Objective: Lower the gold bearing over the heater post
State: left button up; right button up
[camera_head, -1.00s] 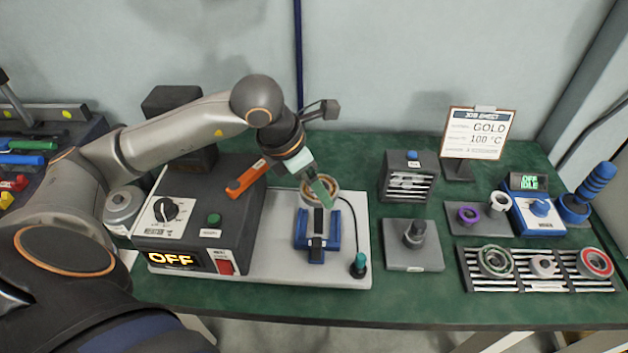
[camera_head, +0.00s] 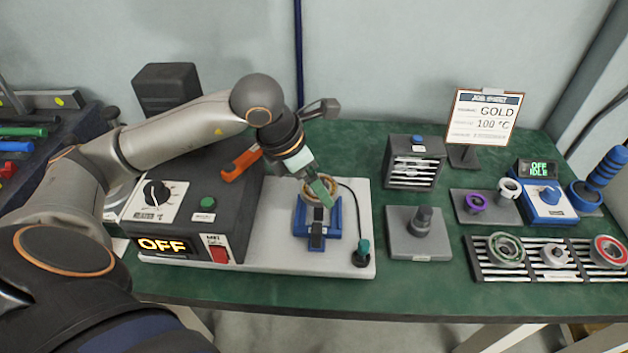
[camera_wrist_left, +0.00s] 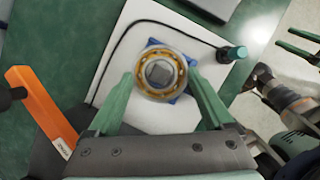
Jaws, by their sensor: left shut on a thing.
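The gold bearing (camera_head: 310,190) is a ring with a gold-coloured face. My left gripper (camera_head: 322,192) is shut on it, with green fingers on either side of the bearing (camera_wrist_left: 161,73) in the left wrist view. The bearing is above the blue heater base (camera_head: 317,232) on the light plate. In the left wrist view the grey, square-topped heater post (camera_wrist_left: 159,72) shows through the bearing's hole, roughly centred. I cannot tell whether the ring is around the post or just above it. Two green finger-like strips, possibly my right gripper (camera_wrist_left: 298,45), show at the right edge.
The heater control box (camera_head: 185,215), reading OFF, stands left of the post. A cable runs to a green-topped plug (camera_head: 361,250). A grey post stand (camera_head: 420,232) and a bearing rack (camera_head: 545,258) stand to the right.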

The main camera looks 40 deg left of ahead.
pick_arm(q)
jog(key=shift+f+b, duration=0.8)
jog(key=shift+f, duration=0.15)
jog(key=shift+f+b, duration=1.7)
pick_arm(e)
jog(key=shift+n+y, duration=0.3)
jog(key=a+f, duration=0.1)
jog(key=w+a+f, duration=0.1)
jog(key=f, duration=0.1)
jog(key=shift+w+a, duration=0.15)
jog(key=shift+w, duration=0.05)
jog(key=shift+r, duration=0.1)
pick_arm(q)
jog(key=shift+f, duration=0.1)
jog(key=shift+f+b, duration=0.2)
jog(key=shift+b, duration=0.15)
pick_arm(e)
jog(key=shift+s+f, duration=0.1)
jog(key=shift+f, duration=0.35)
jog(key=shift+f, duration=0.1)
